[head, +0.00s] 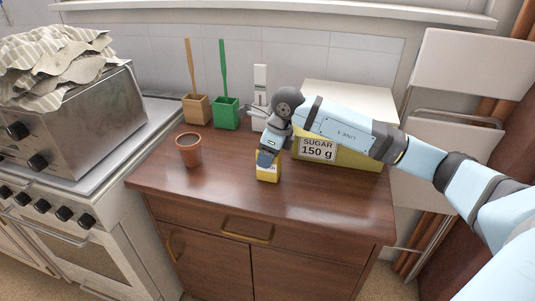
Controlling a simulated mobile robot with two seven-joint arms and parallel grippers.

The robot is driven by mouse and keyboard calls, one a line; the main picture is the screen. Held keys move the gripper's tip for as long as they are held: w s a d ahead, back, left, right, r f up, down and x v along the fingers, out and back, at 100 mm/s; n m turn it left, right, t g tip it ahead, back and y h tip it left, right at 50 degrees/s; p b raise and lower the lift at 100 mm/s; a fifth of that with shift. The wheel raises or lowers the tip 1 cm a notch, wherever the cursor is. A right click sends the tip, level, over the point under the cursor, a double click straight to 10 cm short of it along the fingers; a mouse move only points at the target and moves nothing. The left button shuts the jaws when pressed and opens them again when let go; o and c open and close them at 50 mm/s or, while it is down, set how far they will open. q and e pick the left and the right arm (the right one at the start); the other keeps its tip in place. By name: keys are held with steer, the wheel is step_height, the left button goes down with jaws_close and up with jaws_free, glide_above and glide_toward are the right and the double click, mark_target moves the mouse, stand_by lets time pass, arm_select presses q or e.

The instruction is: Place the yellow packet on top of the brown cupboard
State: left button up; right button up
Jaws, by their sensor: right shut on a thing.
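The brown cupboard (215,198) stands in the middle of the head view, with a glossy wooden top. A small yellow packet (268,173) is at the middle of its top, upright. My right gripper (268,160) comes down from above and is shut on the upper part of the packet, hiding that part. I cannot tell whether the packet's base touches the cupboard top. A larger yellow box labelled "SUGAR 150 g" (318,150) stands behind, partly hidden by my right arm. My left gripper is not in view.
A terracotta pot (188,149) stands left of the packet. A wooden holder (196,110), a green holder (226,114) and a white-grey device (260,95) stand along the back. The cupboard's front right top is clear. A stove with a metal oven (85,125) is at left, a folded white chair (470,65) at right.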

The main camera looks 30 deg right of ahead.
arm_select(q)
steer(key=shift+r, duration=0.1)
arm_select(e)
steer(key=shift+r, duration=0.1)
steer(key=shift+f, duration=0.2)
steer(key=o, duration=1)
steer(key=shift+r, duration=0.1)
steer(key=shift+r, duration=0.25)
arm_select(q)
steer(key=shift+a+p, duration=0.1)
steer(key=shift+p, duration=0.45)
arm_select(e)
steer(key=v, duration=1.1)
steer(key=shift+s+d+r, duration=0.1)
steer(key=shift+s+r, duration=0.05)
steer(key=shift+r, duration=0.2)
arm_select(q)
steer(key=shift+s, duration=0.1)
arm_select(e)
steer(key=shift+f, duration=0.1)
